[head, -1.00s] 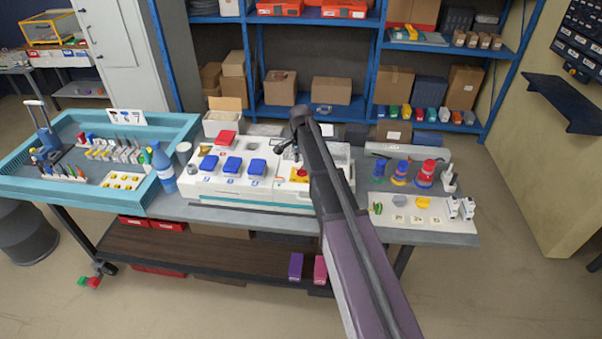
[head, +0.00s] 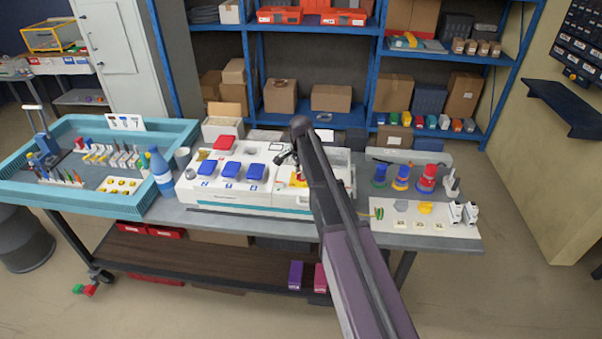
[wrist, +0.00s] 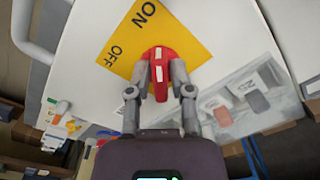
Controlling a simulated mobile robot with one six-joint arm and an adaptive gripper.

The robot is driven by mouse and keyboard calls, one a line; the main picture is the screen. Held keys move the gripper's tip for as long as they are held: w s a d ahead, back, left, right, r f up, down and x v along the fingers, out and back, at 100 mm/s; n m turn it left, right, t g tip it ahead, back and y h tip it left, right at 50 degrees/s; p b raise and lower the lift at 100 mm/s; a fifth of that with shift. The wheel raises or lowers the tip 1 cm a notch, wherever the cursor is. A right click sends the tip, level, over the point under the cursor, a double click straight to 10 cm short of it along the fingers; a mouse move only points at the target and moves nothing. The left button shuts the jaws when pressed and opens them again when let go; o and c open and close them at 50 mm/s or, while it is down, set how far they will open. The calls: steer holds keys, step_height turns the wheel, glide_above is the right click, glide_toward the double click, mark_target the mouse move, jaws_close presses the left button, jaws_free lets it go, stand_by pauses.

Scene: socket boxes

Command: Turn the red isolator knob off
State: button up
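The red isolator knob (wrist: 160,68) sits on a yellow plate (wrist: 130,38) marked ON and OFF in the wrist view. ON is at the plate's top and OFF at its left. The knob's grip bar stands roughly upright in the picture, with white marks along it. My gripper (wrist: 161,76) has one grey finger on each side of this bar, close against it, and appears shut on it. In the head view the yellow plate (head: 298,183) is on the right part of the white console (head: 250,206). My arm hides part of the console there.
A blue bottle (head: 161,172) and a teal tray (head: 110,206) stand left. Coloured plugs (head: 402,177) and a white board (head: 395,228) lie right of my arm.

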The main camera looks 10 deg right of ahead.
jaws_close()
steer(key=shift+n, duration=0.5)
steer(key=n, duration=0.3)
steer(key=shift+s+d+n, duration=0.15)
steer(key=shift+n, duration=0.15)
steer(key=n, duration=0.4)
steer(key=shift+d+n, duration=0.1)
steer(key=shift+n, duration=0.2)
steer(key=n, duration=0.4)
steer(key=shift+d, duration=0.1)
steer(key=n, duration=0.4)
steer(key=shift+n, duration=0.4)
